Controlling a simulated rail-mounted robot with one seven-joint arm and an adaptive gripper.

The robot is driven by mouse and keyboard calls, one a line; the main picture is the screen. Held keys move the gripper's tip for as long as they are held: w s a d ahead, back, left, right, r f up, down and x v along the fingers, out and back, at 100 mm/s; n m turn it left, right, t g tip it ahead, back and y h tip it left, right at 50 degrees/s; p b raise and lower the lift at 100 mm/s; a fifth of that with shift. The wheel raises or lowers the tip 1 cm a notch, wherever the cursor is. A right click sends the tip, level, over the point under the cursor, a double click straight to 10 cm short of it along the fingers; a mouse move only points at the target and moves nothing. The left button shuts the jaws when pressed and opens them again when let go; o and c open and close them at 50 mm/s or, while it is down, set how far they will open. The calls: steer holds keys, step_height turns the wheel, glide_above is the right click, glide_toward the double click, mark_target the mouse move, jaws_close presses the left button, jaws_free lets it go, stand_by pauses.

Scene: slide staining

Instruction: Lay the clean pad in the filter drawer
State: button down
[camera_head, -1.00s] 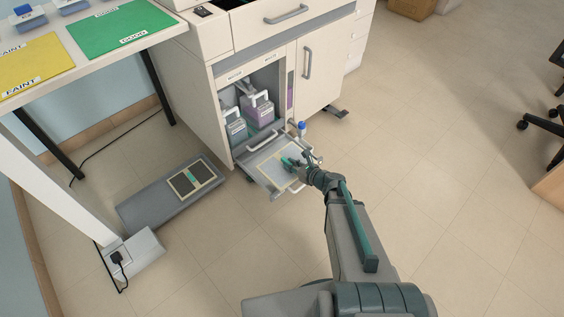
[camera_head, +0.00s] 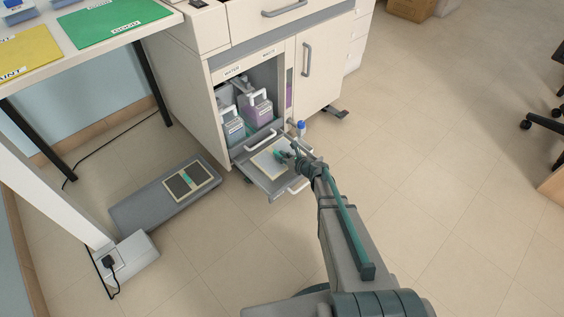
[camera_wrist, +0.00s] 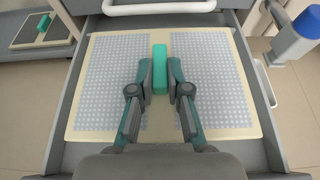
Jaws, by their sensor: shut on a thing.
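The clean pad (camera_head: 265,160) has a cream frame and two pale grey mesh panels. In the wrist view the pad (camera_wrist: 210,80) lies flat between the side walls of the pulled-out grey filter drawer (camera_wrist: 58,105); I cannot tell whether it touches the floor. My gripper (camera_wrist: 160,85) is shut on the green grip (camera_wrist: 160,65) at the pad's middle. In the head view my gripper (camera_head: 283,155) reaches over the drawer (camera_head: 278,191), low at the cabinet's front. My fingers hide part of the pad's middle.
A dark, used-looking pad (camera_head: 205,175) with a green grip lies on a grey platform (camera_head: 137,213) at left. Jugs (camera_head: 258,110) stand in the cabinet behind the drawer. A blue-capped bottle (camera_wrist: 293,40) is close to the drawer's right side.

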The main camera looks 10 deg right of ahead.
steer(key=shift+f, duration=0.9)
steer(key=shift+f+b, duration=0.4)
steer(key=shift+b, duration=0.05)
steer(key=shift+f, duration=0.25)
steer(key=c, duration=1.1)
jaws_free()
steer(key=shift+c, duration=0.2)
